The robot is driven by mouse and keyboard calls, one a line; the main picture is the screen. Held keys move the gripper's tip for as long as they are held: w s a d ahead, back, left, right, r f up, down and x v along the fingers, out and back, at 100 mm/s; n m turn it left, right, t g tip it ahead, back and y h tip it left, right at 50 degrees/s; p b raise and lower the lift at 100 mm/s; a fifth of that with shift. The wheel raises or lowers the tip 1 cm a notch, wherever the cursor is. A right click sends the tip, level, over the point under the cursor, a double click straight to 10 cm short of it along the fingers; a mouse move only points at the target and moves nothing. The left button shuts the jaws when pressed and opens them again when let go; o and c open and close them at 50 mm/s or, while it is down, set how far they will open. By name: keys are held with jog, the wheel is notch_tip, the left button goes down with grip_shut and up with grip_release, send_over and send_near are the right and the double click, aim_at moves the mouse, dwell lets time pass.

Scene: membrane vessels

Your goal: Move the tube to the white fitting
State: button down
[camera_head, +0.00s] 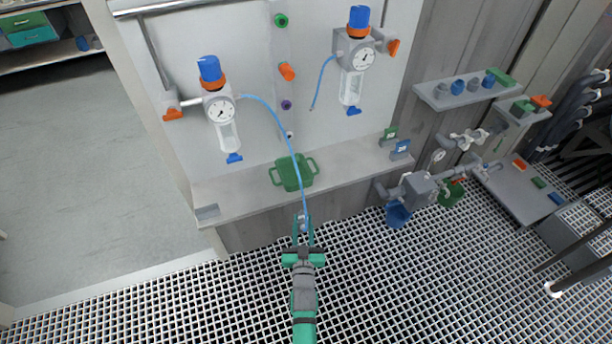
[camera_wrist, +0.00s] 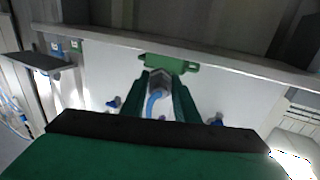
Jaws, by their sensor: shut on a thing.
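The blue tube (camera_head: 284,140) runs from the left regulator (camera_head: 221,112) across the panel and down past the green tray to my gripper (camera_head: 304,226). My gripper is shut on the tube's end, out in front of the shelf's front edge and above the grating. In the wrist view the blue tube (camera_wrist: 152,102) shows between the green fingers (camera_wrist: 160,88); its tip is hard to make out. The small white fitting (camera_head: 290,134) is lowest in a column of fittings on the panel, just above the shelf. The tube passes close by it in the picture. My gripper is well below and apart from it.
The green tray (camera_head: 283,176) with handles sits on the shelf (camera_head: 236,193) between my gripper and the panel. A right regulator (camera_head: 353,70) has a short hanging blue tube. Purple (camera_head: 286,105), orange (camera_head: 287,71) and green (camera_head: 281,20) fittings are above the white one. Pipework (camera_head: 418,187) stands right.

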jog(key=s+a+f, duration=0.2)
jog(key=s+f, duration=0.8)
jog(key=s, duration=0.1)
jog(key=shift+f+n+y, duration=0.25)
jog(key=shift+n+y, duration=0.05)
jog(key=shift+w, duration=0.15)
